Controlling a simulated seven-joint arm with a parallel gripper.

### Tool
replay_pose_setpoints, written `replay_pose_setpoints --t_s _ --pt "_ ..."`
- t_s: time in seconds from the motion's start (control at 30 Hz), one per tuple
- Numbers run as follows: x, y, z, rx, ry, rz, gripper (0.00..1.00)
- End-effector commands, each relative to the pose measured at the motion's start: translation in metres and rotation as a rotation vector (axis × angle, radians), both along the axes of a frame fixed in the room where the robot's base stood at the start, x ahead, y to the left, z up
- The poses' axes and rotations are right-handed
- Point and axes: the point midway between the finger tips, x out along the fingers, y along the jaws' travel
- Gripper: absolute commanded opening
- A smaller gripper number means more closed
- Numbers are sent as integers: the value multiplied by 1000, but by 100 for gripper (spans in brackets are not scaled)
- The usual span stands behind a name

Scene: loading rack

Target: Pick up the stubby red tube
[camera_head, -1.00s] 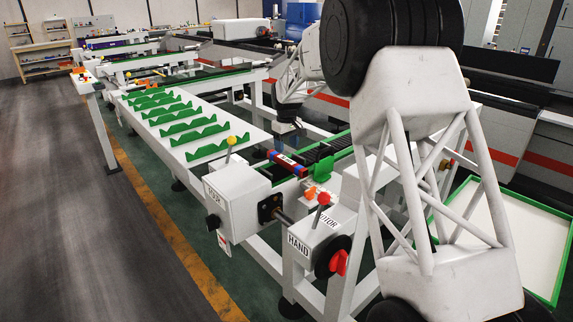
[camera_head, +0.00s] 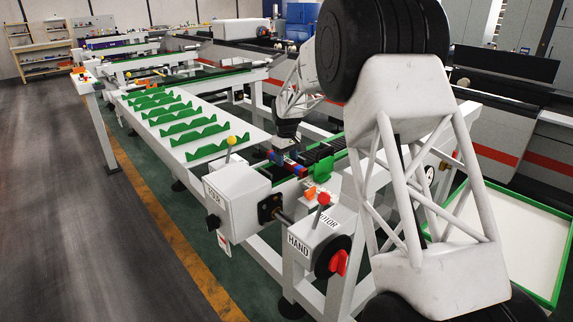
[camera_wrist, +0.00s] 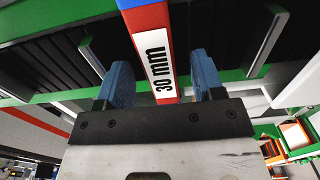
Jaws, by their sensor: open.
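The stubby red tube (camera_wrist: 147,20) shows in the wrist view with a white "30 mm" label and a blue end at the top edge. It also shows in the head view (camera_head: 299,170), lying on the conveyor, partly covered by my gripper. My gripper (camera_wrist: 162,85) is open, with one blue finger on each side of the tube. Gaps show between the tube and both fingers. In the head view my gripper (camera_head: 281,156) is down at the tube. Whether the fingers reach below the tube's top is unclear.
Green rails and dark slats of the conveyor (camera_wrist: 215,40) lie around the tube. A white rack with green notched holders (camera_head: 208,148) stands to the left. A green bracket (camera_head: 324,170) is close on the right. Control boxes with knobs (camera_head: 229,195) stand in front.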

Motion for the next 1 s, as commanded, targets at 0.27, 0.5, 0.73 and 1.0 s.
replay_pose_setpoints --t_s 0.27,0.5,0.73,1.0 --pt "0 0 -14 0 -1 0 62" --pt "0 0 -14 1 -1 0 62" --pt "0 0 -14 1 -1 0 62" --pt "0 0 -14 1 -1 0 22"
